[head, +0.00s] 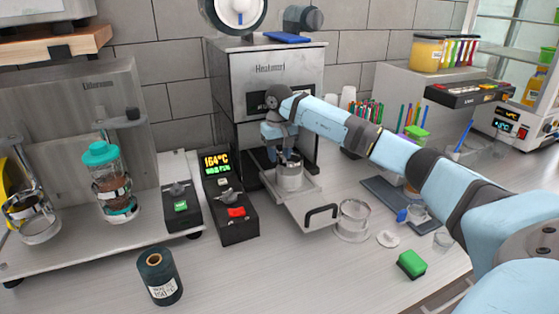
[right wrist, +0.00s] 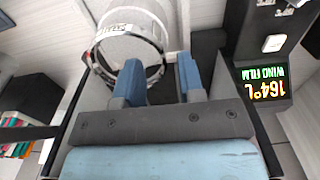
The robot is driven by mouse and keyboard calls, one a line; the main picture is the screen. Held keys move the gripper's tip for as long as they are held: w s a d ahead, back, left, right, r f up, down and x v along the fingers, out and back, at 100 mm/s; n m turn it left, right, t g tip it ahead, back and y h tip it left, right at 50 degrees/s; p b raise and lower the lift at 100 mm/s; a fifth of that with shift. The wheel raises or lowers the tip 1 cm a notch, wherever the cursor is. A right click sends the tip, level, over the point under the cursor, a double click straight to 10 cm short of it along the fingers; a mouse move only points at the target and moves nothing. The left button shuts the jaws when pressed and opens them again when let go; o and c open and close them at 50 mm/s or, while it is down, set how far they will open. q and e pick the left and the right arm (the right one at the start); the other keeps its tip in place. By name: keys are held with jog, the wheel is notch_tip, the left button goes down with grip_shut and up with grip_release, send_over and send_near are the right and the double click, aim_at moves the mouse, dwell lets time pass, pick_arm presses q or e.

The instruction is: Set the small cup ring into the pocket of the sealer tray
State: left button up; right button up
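The sealer tray (head: 303,208), a pale plate with a dark handle, is pulled out of the steel sealer (head: 265,75). A small clear cup ring with a metallic rim (head: 289,177) stands upright toward the tray's rear; it also shows in the right wrist view (right wrist: 128,45). The pocket is hidden under it, so I cannot tell how fully it is seated. My right gripper (head: 284,158) is just above and behind the ring. In the right wrist view its blue fingers (right wrist: 160,82) are apart, with the ring's wall near the left finger. My left gripper is not in view.
A larger clear ring (head: 353,220) stands on the counter right of the tray. The control box (head: 228,200) reading 164°C is close on the left. A dark spool (head: 160,276) and a green block (head: 411,263) are in front. The counter's front middle is clear.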

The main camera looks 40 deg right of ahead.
aim_at(279, 171)
notch_tip(279, 171, up, 10)
jog(key=shift+b, duration=0.4)
jog(key=shift+f, duration=0.15)
